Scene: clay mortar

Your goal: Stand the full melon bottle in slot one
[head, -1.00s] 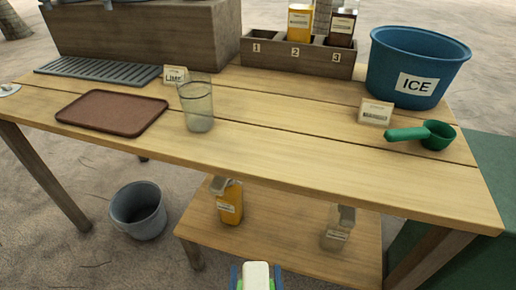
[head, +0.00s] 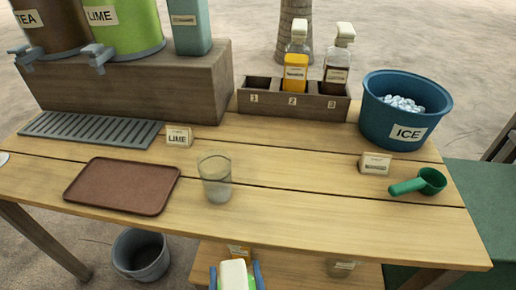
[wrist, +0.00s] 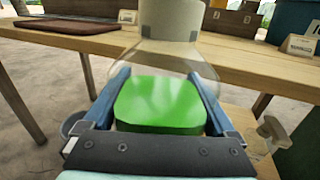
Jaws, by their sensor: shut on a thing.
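The melon bottle, with bright green liquid (wrist: 160,105) and a pale cap, fills the middle of the wrist view. My gripper (head: 236,278) is shut on it, with blue fingers on both sides. In the head view, the bottle's white cap (head: 233,272) shows at the bottom edge, in front of the table. The wooden rack (head: 270,108) stands at the table's back, with slots numbered 1, 2 and 3. Slot one, at the left, is empty. An orange bottle (head: 296,72) stands in slot two and a dark brown bottle (head: 336,76) in slot three.
A clear glass (head: 216,180), a brown tray (head: 122,185) and a lime card (head: 178,137) are on the table. The ice bucket (head: 395,125) and green scoop (head: 425,182) are at right. Bottles stand on the lower shelf (head: 290,265). Drink dispensers (head: 125,25) stand back left.

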